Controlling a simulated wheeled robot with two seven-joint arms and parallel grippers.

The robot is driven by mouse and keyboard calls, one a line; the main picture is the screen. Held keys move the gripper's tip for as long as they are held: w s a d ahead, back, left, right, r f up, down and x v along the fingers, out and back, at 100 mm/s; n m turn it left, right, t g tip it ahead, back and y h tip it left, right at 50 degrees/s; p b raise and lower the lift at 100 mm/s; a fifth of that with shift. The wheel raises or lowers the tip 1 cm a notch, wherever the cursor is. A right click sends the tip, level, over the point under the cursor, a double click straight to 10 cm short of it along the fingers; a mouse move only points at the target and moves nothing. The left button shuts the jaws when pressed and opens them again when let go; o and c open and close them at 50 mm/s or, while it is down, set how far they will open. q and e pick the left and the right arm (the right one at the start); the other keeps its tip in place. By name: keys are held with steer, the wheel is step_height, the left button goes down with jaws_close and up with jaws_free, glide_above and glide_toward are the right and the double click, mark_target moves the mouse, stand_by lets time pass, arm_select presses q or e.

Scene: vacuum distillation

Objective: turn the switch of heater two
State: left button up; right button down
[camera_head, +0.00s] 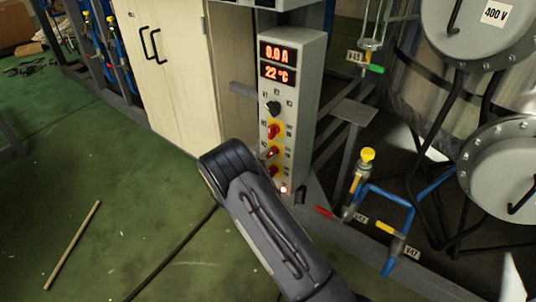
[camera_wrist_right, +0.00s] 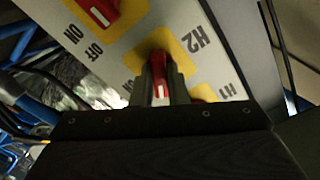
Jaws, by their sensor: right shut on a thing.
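The heater panel (camera_head: 292,110) is a tall light-grey box with red displays reading 0.0 A and 22 °C. Below a black knob, several red switches on yellow plates run down its face. In the right wrist view the switch labelled H2 (camera_wrist_right: 160,60) is red on a yellow plate, with ON and OFF marks beside it. My right gripper (camera_wrist_right: 161,88) is shut on this red handle, one finger on each side. In the head view my right arm reaches up to the panel's lower left and largely hides the gripper. My left gripper is not in view.
Another red switch (camera_wrist_right: 100,10) sits beside the held one, and part of the H1 switch (camera_wrist_right: 205,92) shows near the fingers. A cabinet (camera_head: 165,75) stands left of the panel. Valves and blue pipes (camera_head: 385,195) are at right.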

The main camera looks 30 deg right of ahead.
steer(key=n+p, duration=0.1)
steer(key=n, duration=0.2)
steer(key=shift+n, duration=0.3)
steer(key=shift+n+p, duration=0.55)
steer(key=shift+n, duration=0.95)
steer(key=c, duration=1.4)
jaws_free()
steer(key=shift+c, duration=0.2)
steer(key=p+v, duration=0.1)
steer(key=v, duration=0.7)
steer(key=shift+d, duration=0.1)
